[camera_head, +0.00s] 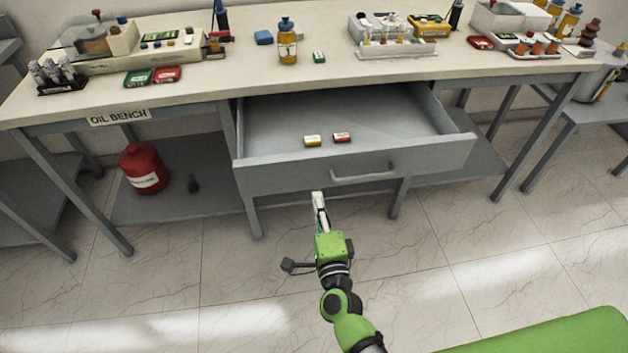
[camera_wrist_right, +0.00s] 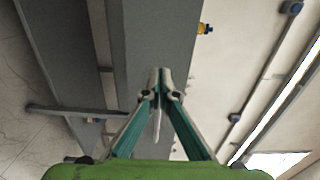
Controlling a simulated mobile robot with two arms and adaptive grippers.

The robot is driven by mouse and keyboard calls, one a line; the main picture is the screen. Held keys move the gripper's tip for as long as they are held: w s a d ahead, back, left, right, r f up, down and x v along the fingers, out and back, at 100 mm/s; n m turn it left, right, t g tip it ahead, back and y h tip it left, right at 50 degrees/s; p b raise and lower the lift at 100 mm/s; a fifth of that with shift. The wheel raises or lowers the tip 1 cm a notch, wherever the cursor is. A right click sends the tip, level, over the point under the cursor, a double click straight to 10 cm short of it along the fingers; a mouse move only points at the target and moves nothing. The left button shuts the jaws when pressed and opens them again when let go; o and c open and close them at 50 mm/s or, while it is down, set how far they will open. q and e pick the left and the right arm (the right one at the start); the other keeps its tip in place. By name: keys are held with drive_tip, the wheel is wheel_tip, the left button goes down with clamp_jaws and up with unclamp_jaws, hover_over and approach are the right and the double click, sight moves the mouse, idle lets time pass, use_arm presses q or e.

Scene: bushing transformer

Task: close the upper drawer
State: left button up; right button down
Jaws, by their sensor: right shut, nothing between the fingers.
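The upper drawer (camera_head: 290,177) is a grey drawer pulled out from under the bench top. Its front panel carries a bar handle (camera_head: 363,177) right of the middle. A small yellow box (camera_head: 312,141) and a small red box (camera_head: 342,138) lie inside the drawer. My right gripper (camera_head: 318,197) is shut and empty, low in front of the drawer front and left of the handle. In the right wrist view its fingertips (camera_wrist_right: 158,75) meet in front of a grey panel; I cannot tell whether they touch it. My left gripper is not in view.
The bench top (camera_head: 215,75) above holds bottles, trays and small boxes. A red canister (camera_head: 143,168) stands on the lower shelf at left. Bench legs (camera_head: 251,218) stand below the drawer. The tiled floor (camera_head: 160,290) in front is clear. A green surface (camera_head: 560,335) shows at bottom right.

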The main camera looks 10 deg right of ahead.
sight(313, 174)
drive_tip(key=w, duration=0.6)
drive_tip(key=shift+w, duration=0.1)
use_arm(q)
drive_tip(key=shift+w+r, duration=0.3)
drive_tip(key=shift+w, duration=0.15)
use_arm(e)
drive_tip(key=shift+w+d, duration=0.1)
drive_tip(key=shift+d, duration=0.05)
